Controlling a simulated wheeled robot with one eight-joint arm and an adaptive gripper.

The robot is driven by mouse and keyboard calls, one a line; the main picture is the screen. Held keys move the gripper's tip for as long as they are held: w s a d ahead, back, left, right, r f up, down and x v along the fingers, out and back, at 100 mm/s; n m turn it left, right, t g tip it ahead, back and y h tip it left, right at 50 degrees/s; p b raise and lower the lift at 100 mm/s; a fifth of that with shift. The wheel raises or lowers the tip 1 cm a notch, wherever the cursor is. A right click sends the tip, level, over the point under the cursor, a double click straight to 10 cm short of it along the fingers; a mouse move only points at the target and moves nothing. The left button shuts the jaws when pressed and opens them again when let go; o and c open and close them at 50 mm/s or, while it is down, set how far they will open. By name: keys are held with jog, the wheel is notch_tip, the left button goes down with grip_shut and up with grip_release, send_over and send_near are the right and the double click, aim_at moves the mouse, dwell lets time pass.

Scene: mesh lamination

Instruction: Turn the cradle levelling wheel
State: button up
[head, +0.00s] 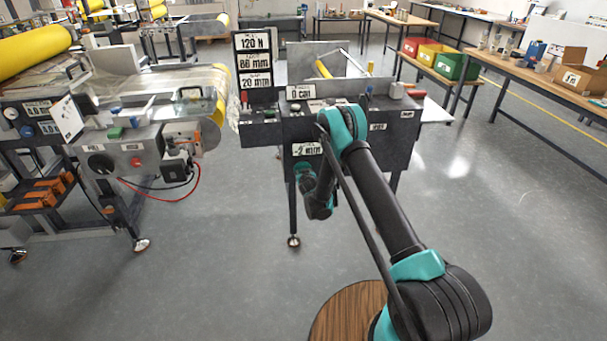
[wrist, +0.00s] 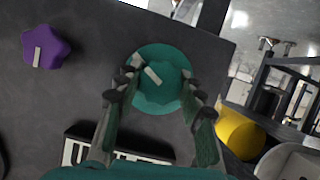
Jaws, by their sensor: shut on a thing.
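A round teal wheel (wrist: 160,98) with a lobed hub and a pale pointer mark sits on a dark panel (wrist: 85,95) in the wrist view. My gripper (wrist: 161,80) is around the wheel's hub, one finger on each side, and shut on it. A purple star-shaped knob (wrist: 46,48) with a pale mark is apart to the left. A white label (wrist: 80,152) below is mostly hidden by my gripper. In the head view my arm reaches to the dark machine (head: 262,134), which carries a "-2 mm/m" display (head: 307,149); the wheel and fingertips are hidden there.
A readout board (head: 255,62) showing 120 N stands on the machine's left. A laminating unit with a yellow roller (head: 217,85) is at left. A workbench (head: 540,75) with a cardboard box (head: 578,72) runs along the right. The floor between is clear.

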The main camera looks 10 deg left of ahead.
jog(key=shift+c, duration=0.7)
jog(key=shift+n, duration=0.3)
jog(key=shift+a+n+h, duration=0.1)
jog(key=shift+n+h, duration=0.4)
jog(key=shift+n, duration=0.1)
jog(key=n+t+h, duration=0.1)
jog(key=n+h, duration=0.1)
jog(key=n, duration=0.1)
jog(key=shift+f+t, duration=0.1)
jog(key=shift+t, duration=0.2)
jog(key=n+t+h, duration=0.1)
jog(key=n, duration=0.1)
jog(key=n+t, duration=0.1)
jog(key=n, duration=0.2)
jog(key=shift+h, duration=0.4)
jog(key=shift+s+n, duration=0.1)
jog(key=shift+n, duration=0.3)
